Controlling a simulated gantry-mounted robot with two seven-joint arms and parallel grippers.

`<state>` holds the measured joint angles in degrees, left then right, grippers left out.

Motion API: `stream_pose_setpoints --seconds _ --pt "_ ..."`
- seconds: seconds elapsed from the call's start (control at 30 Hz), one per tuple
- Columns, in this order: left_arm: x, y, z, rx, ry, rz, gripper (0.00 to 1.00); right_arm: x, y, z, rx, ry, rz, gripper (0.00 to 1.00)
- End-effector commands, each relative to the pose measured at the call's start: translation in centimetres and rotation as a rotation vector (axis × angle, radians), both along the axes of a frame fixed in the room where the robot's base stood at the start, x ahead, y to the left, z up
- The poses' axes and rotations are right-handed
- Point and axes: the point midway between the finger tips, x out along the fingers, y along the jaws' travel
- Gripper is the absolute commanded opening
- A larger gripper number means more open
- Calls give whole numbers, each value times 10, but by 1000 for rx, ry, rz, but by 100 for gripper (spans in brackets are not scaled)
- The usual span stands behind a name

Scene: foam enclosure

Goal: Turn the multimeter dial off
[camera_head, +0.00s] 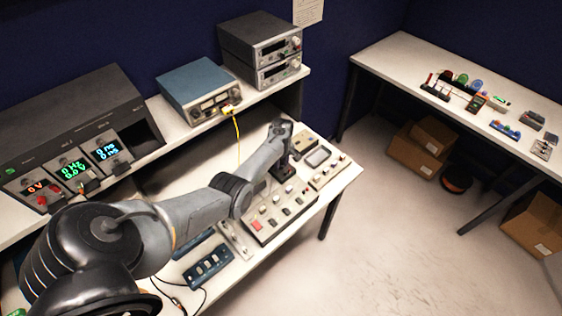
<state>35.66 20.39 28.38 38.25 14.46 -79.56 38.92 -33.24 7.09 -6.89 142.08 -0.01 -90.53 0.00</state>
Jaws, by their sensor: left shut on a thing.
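My left arm reaches in from the lower left across the workbench. Its gripper (284,172) points down at the back of a control panel (262,224) with buttons and knobs. The gripper is shut on a small part there, which the dark fingers hide. A small dark device with a red face (476,103) lies on the far right table. My right gripper is not in view.
A shelf behind the bench holds a blue instrument (197,88), stacked grey instruments (262,47) and a rack with lit displays (72,130). A yellow cable (237,138) hangs near my arm. A blue switch box (208,269) lies at the front. Cardboard boxes (420,147) stand under the right table.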

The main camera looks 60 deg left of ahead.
Motion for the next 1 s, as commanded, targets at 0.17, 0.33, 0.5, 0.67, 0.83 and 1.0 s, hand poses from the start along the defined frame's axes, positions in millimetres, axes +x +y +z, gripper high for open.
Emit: stream_pose_setpoints --seconds 0.17,0.33,0.5,0.67,0.83,1.0 --pt "0 0 0 -2 0 151 0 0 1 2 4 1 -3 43" --pt "0 0 0 -2 0 277 0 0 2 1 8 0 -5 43" --pt "0 0 0 -2 0 373 0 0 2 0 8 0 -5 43" --pt "0 0 0 -2 0 431 0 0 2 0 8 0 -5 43" --pt "0 0 0 -1 1 460 0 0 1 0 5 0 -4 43" --pt "0 0 0 -1 1 467 0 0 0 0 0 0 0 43"
